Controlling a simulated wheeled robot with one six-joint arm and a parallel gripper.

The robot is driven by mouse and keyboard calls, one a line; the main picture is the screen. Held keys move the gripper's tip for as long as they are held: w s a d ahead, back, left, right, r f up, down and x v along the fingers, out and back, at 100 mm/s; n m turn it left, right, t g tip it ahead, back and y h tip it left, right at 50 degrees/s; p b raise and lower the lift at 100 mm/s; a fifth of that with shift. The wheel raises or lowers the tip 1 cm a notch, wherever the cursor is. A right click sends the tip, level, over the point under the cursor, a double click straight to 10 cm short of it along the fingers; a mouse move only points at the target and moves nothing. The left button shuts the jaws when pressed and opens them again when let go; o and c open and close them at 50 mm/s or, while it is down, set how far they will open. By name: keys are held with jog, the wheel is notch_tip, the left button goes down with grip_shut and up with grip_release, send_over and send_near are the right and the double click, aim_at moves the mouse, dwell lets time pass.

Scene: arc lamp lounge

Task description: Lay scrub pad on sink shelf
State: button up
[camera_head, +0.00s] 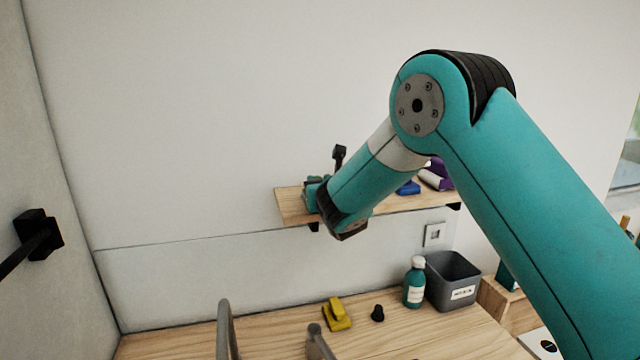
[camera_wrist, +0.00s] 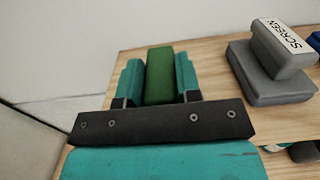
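The green scrub pad (camera_wrist: 159,76) is between the two teal fingers of my gripper (camera_wrist: 159,82), which look closed against its sides. Both are over the left end of the wooden sink shelf (camera_wrist: 213,82). I cannot tell whether the pad touches the wood. In the head view the shelf (camera_head: 290,207) is on the back wall. My gripper (camera_head: 313,190) is at its left end, partly hidden by my wrist, and the pad cannot be made out there.
A grey block labelled SCREEN (camera_wrist: 284,48) rests on a grey piece (camera_wrist: 270,82) right of my gripper. Blue (camera_head: 408,187) and purple (camera_head: 436,178) items lie further right. Below are a yellow item (camera_head: 337,314), a teal bottle (camera_head: 414,285) and a grey bin (camera_head: 452,280).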

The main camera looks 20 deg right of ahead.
jog(key=o, duration=0.3)
jog(key=shift+r, duration=0.3)
jog(key=s+a+f+m+g+y+b, duration=0.1)
jog(key=s+m+g, duration=0.5)
jog(key=s, duration=0.9)
jog(key=s+a+f+m+g+y+b, duration=0.1)
jog(key=s+m+g, duration=0.5)
jog(key=s+m, duration=0.7)
jog(key=s+a+f+m+g+y+b, duration=0.2)
jog(key=s+f+m+g+b, duration=0.2)
jog(key=s+m, duration=0.6)
jog(key=shift+s+a+f+g, duration=0.1)
jog(key=shift+s+g, duration=0.4)
jog(key=shift+s, duration=1.65)
jog(key=shift+s+a+g, duration=0.1)
jog(key=shift+s+g, duration=0.4)
jog(key=shift+s, duration=1.6)
